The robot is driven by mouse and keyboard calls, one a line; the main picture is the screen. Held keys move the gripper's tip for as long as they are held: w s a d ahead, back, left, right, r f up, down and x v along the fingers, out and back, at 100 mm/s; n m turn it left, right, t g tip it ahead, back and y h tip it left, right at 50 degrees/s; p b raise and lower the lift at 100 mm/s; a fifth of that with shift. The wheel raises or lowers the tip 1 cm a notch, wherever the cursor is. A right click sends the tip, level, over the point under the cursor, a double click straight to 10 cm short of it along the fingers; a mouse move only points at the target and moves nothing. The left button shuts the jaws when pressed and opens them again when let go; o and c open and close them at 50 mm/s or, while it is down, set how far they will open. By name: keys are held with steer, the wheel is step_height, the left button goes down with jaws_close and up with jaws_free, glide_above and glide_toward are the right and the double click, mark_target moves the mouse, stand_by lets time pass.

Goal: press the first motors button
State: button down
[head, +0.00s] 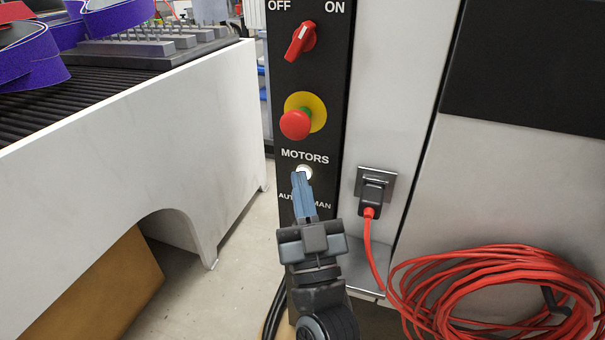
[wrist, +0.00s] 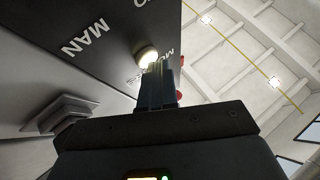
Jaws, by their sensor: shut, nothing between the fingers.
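The motors button (head: 304,172) is a small round white button under the MOTORS label on a black control panel (head: 287,75). It also shows lit in the wrist view (wrist: 148,56). My gripper (head: 300,179) is shut and empty. Its blue-grey fingers point up at the button, and the tips cover its lower edge in the head view. In the wrist view the fingertips (wrist: 158,68) are right at the button; I cannot tell whether they touch it. The AUTO/MAN label below the button is partly hidden behind the fingers.
A red emergency stop (head: 296,124) on a yellow disc and a red OFF/ON switch (head: 300,41) sit above the button. A socket with a black plug (head: 373,192) and red cable is to the right. A coiled red cable (head: 490,290) hangs lower right. A white conveyor side (head: 150,130) stands left.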

steer(key=shift+s, duration=0.1)
steer(key=shift+s+a+p, duration=0.3)
steer(key=shift+s+p, duration=0.35)
steer(key=shift+s, duration=0.05)
steer(key=shift+s+a+p, duration=0.3)
steer(key=shift+s+p, duration=0.25)
steer(key=shift+s, duration=0.25)
steer(key=shift+s+a+p, duration=0.25)
steer(key=shift+s+p, duration=0.3)
steer(key=shift+s, duration=0.25)
steer(key=shift+s+a+p, duration=0.3)
steer(key=shift+s+p, duration=0.25)
steer(key=shift+s, duration=0.25)
steer(key=shift+d, duration=0.1)
